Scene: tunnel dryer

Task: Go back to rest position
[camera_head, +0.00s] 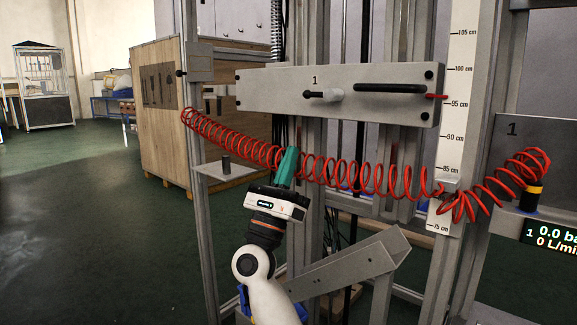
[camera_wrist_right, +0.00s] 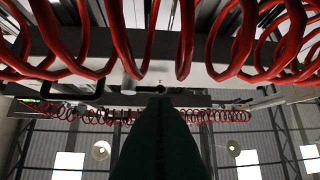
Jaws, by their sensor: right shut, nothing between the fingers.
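My right gripper (camera_head: 288,166) has green fingers and points upward in front of the machine frame. Its fingers are together and empty, and in the head view they overlap the red coiled hose (camera_head: 345,172). I cannot tell whether they touch it. In the right wrist view the dark closed fingers (camera_wrist_right: 160,110) fill the lower middle, with large red coils (camera_wrist_right: 75,50) across the top. The hose sags from the left post to a black and yellow fitting (camera_head: 530,197) at the right. My left gripper is not in view.
A grey panel (camera_head: 290,90) marked 1, with a knob (camera_head: 325,95) and black handle (camera_head: 390,88), is above the gripper. A small shelf (camera_head: 225,172) is to the left. A ruler (camera_head: 459,100) and digital display (camera_head: 550,235) are to the right. Open green floor (camera_head: 80,220) lies left.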

